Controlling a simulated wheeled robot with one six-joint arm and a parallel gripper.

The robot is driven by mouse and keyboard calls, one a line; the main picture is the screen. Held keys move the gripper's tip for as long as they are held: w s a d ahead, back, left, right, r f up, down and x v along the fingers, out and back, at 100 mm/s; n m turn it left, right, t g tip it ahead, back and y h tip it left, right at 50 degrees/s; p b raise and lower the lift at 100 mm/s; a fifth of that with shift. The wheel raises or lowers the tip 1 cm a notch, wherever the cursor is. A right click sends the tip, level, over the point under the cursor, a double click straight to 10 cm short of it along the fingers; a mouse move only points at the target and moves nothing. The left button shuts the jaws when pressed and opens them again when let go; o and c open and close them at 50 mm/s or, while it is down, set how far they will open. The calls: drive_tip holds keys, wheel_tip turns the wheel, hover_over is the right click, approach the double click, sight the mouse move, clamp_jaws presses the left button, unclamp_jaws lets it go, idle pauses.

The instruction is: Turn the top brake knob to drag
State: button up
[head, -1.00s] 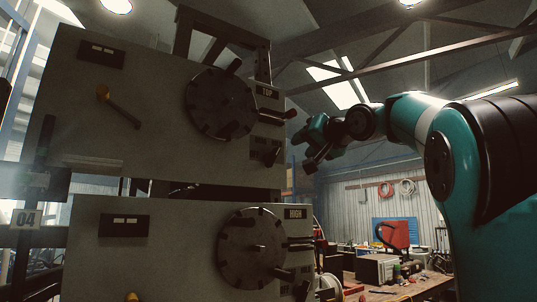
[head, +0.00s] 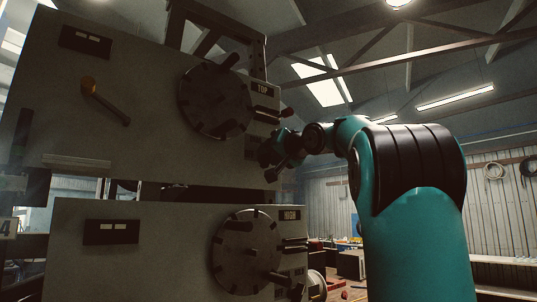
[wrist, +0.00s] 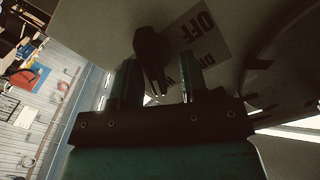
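The top panel (head: 120,110) carries a label reading TOP (head: 263,88) beside its round spoked wheel (head: 216,100). My gripper (head: 272,162) is at the panel's right edge, below that label, and hides most of the small brake knob there. In the wrist view the dark brake knob (wrist: 150,48) stands out from the panel between the two teal fingers of my gripper (wrist: 157,68). The fingers are apart, with a gap visible at the right of the knob; contact on the left is unclear. The plate (wrist: 196,35) behind the knob reads OFF, with other lettering partly hidden.
Open room lies to the right.

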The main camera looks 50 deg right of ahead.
drive_tip(key=shift+d, duration=0.3)
clamp_jaws()
drive_tip(key=shift+n, duration=0.3)
drive_tip(key=shift+w+a+f+n+b, duration=0.1)
drive_tip(key=shift+f+n+b, duration=0.05)
drive_tip(key=shift+n+b, duration=0.5)
drive_tip(key=n+b, duration=0.1)
drive_tip(key=n, duration=0.2)
drive_tip(key=shift+a+b, duration=0.15)
drive_tip(key=shift+b, duration=0.2)
drive_tip(key=n+b, duration=0.1)
drive_tip(key=n, duration=0.2)
drive_tip(key=n+b, duration=0.1)
drive_tip(key=n, duration=0.2)
drive_tip(key=shift+w+a+f+n, duration=0.1)
drive_tip(key=shift+w+a+n, duration=0.1)
drive_tip(key=shift+n, duration=0.15)
